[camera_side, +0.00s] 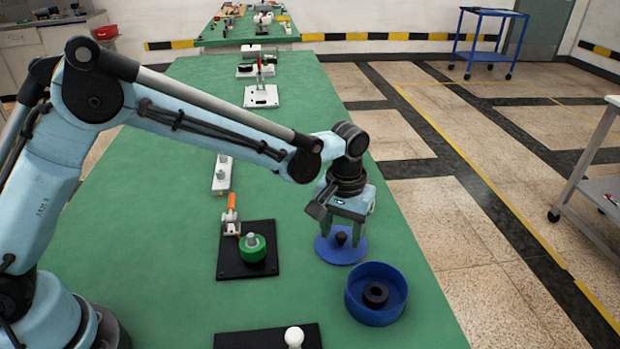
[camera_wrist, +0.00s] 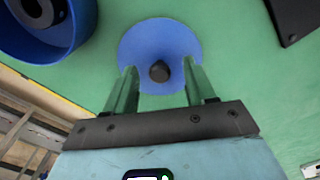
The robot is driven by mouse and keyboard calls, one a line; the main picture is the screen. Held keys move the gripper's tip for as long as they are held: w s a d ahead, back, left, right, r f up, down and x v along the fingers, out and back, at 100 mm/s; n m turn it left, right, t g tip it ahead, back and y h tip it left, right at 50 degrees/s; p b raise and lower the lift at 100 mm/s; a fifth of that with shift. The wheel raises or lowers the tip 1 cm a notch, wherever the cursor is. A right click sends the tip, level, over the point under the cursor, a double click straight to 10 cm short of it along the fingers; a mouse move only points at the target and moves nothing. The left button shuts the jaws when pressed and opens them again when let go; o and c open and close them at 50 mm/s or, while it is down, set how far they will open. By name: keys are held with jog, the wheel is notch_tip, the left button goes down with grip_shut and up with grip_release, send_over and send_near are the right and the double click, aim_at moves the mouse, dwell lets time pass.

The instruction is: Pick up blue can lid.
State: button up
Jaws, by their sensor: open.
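The blue can lid (camera_side: 329,252) is a flat disc with a dark knob (camera_side: 341,238) at its middle. It lies on the green table beyond the blue can. In the wrist view the lid (camera_wrist: 150,37) shows at the top centre, with its knob (camera_wrist: 159,71) between my fingers. My gripper (camera_side: 348,233) points down over the lid, its fingers spread on either side of the knob. In the wrist view my gripper (camera_wrist: 157,80) is open and empty. I cannot tell whether the fingertips touch the lid.
The open blue can (camera_side: 359,305), with a black ring (camera_side: 375,294) inside, stands in front of the lid near the table's right edge. A black plate (camera_side: 233,264) with a green round part (camera_side: 252,248) and an orange-handled clamp (camera_side: 231,212) lies to the left.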

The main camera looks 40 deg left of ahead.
jog(key=shift+f, duration=0.2)
grip_shut()
dwell(0.3)
